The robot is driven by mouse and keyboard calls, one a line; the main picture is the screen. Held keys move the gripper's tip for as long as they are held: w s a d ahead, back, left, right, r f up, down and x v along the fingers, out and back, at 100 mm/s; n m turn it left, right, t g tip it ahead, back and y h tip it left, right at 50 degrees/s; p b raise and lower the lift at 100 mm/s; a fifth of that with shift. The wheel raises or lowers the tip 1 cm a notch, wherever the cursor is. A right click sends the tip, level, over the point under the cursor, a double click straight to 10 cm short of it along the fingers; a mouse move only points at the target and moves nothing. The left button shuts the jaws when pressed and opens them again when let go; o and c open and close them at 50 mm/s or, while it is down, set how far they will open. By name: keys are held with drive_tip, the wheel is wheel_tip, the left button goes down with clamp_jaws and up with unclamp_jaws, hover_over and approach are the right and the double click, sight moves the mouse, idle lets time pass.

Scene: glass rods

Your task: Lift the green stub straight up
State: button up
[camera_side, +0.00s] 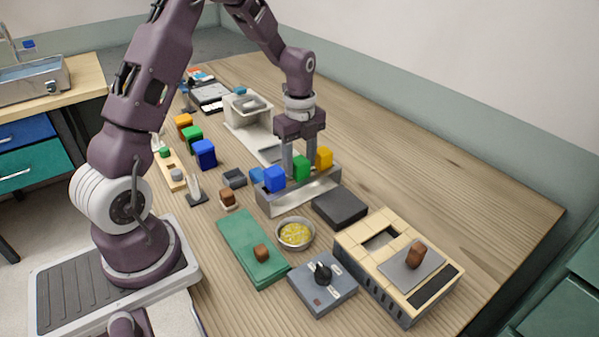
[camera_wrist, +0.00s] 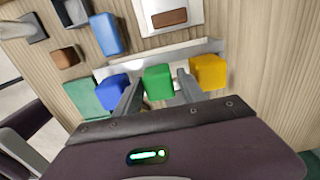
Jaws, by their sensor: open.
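The green stub (camera_side: 301,168) is a block-topped piece standing in a long metal holder (camera_side: 325,192), between a blue stub (camera_side: 274,178) and a yellow stub (camera_side: 324,158). My gripper (camera_side: 299,164) is open and points down at the holder. In the wrist view, its two fingers (camera_wrist: 158,92) lie on either side of the green stub (camera_wrist: 158,81), with a gap visible on each side. The blue stub (camera_wrist: 113,90) is left of the left finger and the yellow stub (camera_wrist: 207,71) right of the right finger. The stubs' lower ends are hidden in the holder.
A dark pad (camera_side: 340,208), a bowl with yellow bits (camera_side: 295,234) and a tan box (camera_side: 398,262) stand in front of the holder. A white dispenser-like unit (camera_side: 247,112) is behind it. More coloured blocks (camera_side: 205,153) stand left. The table's right side is clear.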

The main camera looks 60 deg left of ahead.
sight(300, 172)
wheel_tip(300, 172, down, 4)
drive_tip(key=shift+s+d+r, duration=0.1)
drive_tip(key=shift+r, duration=0.05)
clamp_jaws()
drive_tip(key=shift+r, duration=0.15)
wheel_tip(300, 172, up, 10)
drive_tip(key=shift+f, duration=0.1)
idle(0.5)
